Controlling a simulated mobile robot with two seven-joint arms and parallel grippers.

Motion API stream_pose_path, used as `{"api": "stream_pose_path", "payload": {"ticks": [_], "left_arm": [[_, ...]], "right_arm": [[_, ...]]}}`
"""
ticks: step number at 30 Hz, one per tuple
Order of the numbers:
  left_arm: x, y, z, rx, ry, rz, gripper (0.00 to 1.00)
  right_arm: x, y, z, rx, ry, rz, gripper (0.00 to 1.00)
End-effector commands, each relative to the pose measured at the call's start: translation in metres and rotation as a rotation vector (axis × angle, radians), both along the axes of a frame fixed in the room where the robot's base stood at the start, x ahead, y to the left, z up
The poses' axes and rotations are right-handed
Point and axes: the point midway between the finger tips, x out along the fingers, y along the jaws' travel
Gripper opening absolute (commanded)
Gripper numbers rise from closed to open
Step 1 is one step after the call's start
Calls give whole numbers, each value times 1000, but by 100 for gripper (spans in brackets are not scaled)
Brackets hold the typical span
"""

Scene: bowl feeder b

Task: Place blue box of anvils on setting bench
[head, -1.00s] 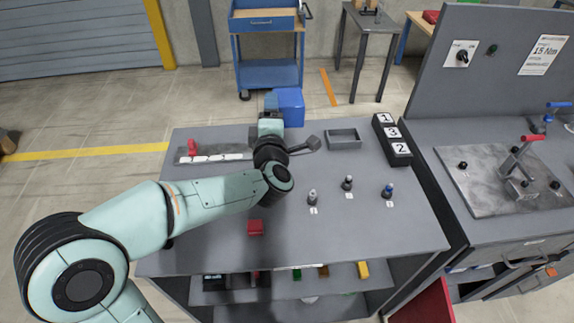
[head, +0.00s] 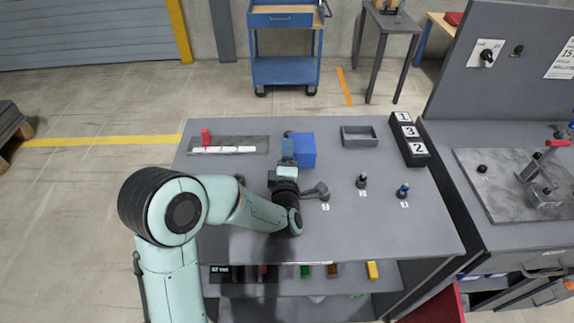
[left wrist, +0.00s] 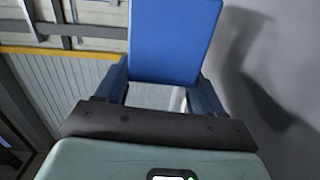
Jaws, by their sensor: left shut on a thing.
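The blue box (head: 304,151) is held by my left gripper (head: 289,157) over the far middle part of the grey bench (head: 400,228). In the left wrist view the blue box (left wrist: 176,40) stands between the two fingers, and its lower end is hidden. My left gripper is shut on it. I cannot tell whether the box touches the bench top. The anvils inside do not show. My right gripper is not in view.
A grey strip with white labels (head: 230,147) lies left of the box, with a red piece (head: 206,137). An empty grey tray (head: 360,137) and a numbered block (head: 409,140) are to the right. Small posts (head: 362,181) stand nearer. A blue cart (head: 285,71) is behind.

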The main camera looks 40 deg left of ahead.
Motion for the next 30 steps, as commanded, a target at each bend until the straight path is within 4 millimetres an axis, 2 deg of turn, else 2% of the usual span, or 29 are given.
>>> {"api": "stream_pose_path", "payload": {"ticks": [3, 6, 14, 30], "left_arm": [[0, 0, -19, 0, 3, 0, 0], [0, 0, -30, 0, 1, 1, 0], [0, 0, -30, 1, -3, 1, 0], [0, 0, -39, 1, -3, 0, 0]], "right_arm": [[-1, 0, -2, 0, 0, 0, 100], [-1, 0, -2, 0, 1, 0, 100], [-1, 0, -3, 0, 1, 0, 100], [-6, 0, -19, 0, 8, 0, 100]]}}
